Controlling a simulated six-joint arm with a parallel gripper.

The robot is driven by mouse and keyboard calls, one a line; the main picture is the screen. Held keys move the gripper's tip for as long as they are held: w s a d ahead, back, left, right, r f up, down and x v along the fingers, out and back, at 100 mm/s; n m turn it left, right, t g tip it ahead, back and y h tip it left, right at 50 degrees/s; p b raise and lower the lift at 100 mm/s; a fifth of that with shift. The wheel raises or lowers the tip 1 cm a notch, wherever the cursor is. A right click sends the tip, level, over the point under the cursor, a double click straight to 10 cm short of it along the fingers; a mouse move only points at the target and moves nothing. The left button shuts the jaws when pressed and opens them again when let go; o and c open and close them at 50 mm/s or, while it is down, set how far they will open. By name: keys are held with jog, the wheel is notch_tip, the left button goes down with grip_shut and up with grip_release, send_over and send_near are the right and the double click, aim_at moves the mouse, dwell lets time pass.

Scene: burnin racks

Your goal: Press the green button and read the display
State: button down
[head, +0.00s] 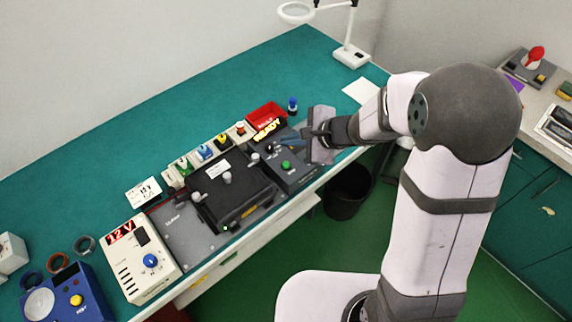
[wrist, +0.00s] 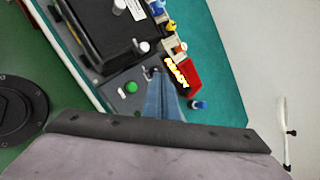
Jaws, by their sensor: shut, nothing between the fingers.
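The green button (head: 286,165) sits on a dark control box at the right end of the test fixture. It also shows in the wrist view (wrist: 131,87), left of my fingers. The display (head: 267,129) stands at the back of that box and reads "READY" in yellow letters; it also shows in the wrist view (wrist: 177,73). My gripper (head: 276,147) is shut and empty, with its blue-grey fingers over the box between button and display. Its tips (wrist: 153,74) are beside the button, near a small dark lever; I cannot tell whether they touch the lever.
A black lidded fixture (head: 238,190) lies left of the box. A red bin (head: 265,113) and a blue knob (head: 292,103) stand behind. A cream power supply (head: 138,262) reads "12 V". A blue device (head: 62,300) is at front left. The back teal table is clear.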

notch_tip(320, 180, down, 6)
jog(key=b, duration=0.3)
jog(key=shift+r+b, duration=0.2)
jog(key=shift+b, duration=0.2)
jog(key=shift+f+b, duration=0.8)
jog(key=shift+b, duration=0.2)
jog(key=shift+f+b, duration=0.9)
jog(key=shift+b, duration=0.25)
dwell(1.6)
jog(key=shift+r, duration=0.15)
jog(key=shift+r+p, duration=0.6)
jog(key=shift+r, duration=0.15)
jog(key=shift+r+p, duration=1.95)
jog(key=shift+r, duration=0.55)
